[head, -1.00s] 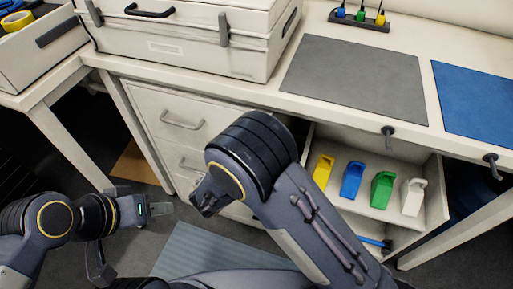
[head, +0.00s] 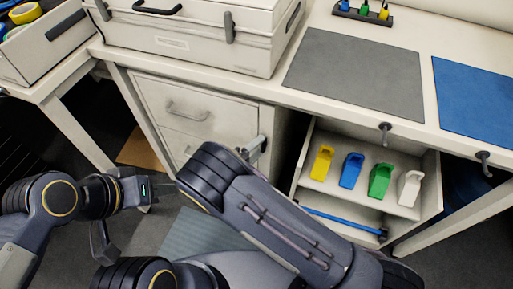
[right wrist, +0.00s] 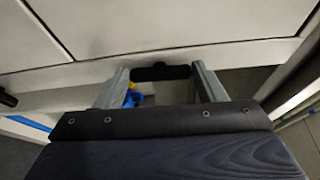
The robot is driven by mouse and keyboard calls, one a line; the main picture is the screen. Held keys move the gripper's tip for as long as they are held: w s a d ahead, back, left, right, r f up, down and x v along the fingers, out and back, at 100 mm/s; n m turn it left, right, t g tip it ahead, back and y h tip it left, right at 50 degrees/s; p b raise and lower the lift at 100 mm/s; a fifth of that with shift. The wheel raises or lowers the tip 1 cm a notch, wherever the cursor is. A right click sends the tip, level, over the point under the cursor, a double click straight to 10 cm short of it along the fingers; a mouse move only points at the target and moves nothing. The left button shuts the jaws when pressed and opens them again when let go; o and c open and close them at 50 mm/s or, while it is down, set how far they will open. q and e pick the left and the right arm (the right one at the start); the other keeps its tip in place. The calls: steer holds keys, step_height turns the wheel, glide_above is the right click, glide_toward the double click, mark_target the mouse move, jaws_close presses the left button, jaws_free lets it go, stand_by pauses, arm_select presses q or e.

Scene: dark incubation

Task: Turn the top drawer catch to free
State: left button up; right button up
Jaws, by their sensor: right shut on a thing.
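The white drawer unit stands under the bench in the head view, with its top drawer (head: 220,112) closed. The top drawer's grey bar handle (head: 187,113) is on its front. My right gripper (head: 257,146) is at the unit's right front edge, beside the top drawer, largely behind my forearm. In the right wrist view, the two grey fingers (right wrist: 160,84) are shut on a black bar, which appears to be the catch (right wrist: 160,72). The bar lies crosswise between the fingertips. My left gripper (head: 148,190) is low at the left, away from the drawers; its finger gap is unclear.
A white case (head: 190,45) stands on the bench. Two dark hooks (head: 385,130) project from the bench front.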

steer(key=shift+f+n, duration=0.1)
steer(key=shift+n, duration=0.3)
steer(key=o, duration=1)
steer(key=v, duration=0.8)
steer(key=shift+f, duration=0.1)
steer(key=shift+d, duration=0.1)
